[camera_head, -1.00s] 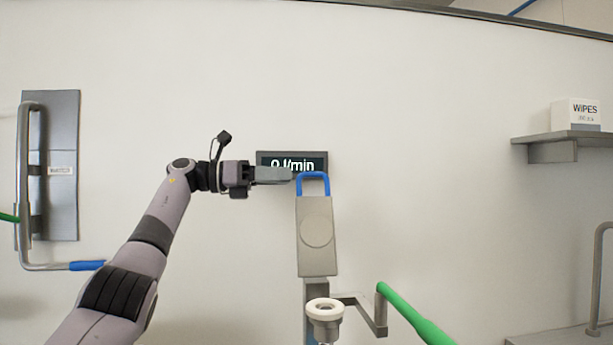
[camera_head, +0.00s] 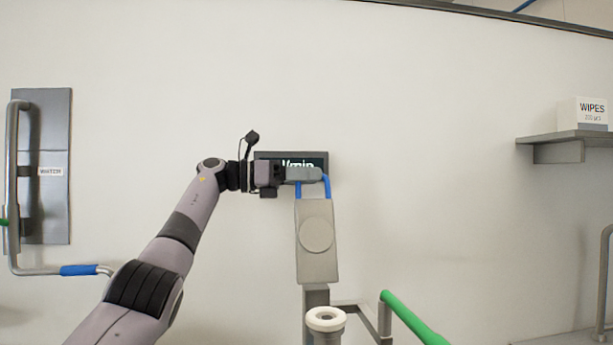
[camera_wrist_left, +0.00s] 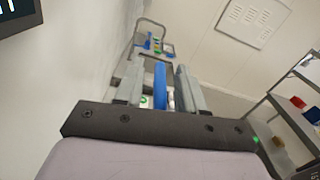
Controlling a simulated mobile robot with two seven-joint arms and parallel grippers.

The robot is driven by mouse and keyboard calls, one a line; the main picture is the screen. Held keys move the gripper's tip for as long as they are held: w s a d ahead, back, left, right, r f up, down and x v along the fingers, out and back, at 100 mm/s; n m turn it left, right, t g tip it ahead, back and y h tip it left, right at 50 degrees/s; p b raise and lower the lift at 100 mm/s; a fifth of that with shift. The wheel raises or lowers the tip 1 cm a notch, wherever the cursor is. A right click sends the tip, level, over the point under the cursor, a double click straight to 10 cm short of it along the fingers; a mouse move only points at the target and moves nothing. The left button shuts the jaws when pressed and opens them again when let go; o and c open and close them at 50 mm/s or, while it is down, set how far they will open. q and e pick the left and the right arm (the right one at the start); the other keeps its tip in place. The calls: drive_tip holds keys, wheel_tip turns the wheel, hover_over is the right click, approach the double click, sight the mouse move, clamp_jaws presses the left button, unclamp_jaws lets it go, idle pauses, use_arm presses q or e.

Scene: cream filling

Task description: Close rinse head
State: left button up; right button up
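The rinse head shows in the head view as a grey plate (camera_head: 316,238) with a round disc on it, standing upright near the wall. A blue loop handle (camera_head: 327,188) is at its top. A white ring-shaped fitting (camera_head: 325,318) is below the plate. My left gripper (camera_head: 306,174) reaches from the left across the top of the blue handle and hides part of it. In the left wrist view, a blue bar (camera_wrist_left: 160,88) lies between its two grey fingers, with gaps showing on both sides, so the fingers are open. My right gripper is not in view.
A dark flow display (camera_head: 290,157) is on the wall behind my gripper, partly covered. A green handle (camera_head: 412,318) is at lower right. A grey panel (camera_head: 55,120) with pipe is at left. A wipes box (camera_head: 582,113) sits on a shelf (camera_head: 565,139) at right.

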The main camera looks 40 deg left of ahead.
use_arm(q)
clamp_jaws()
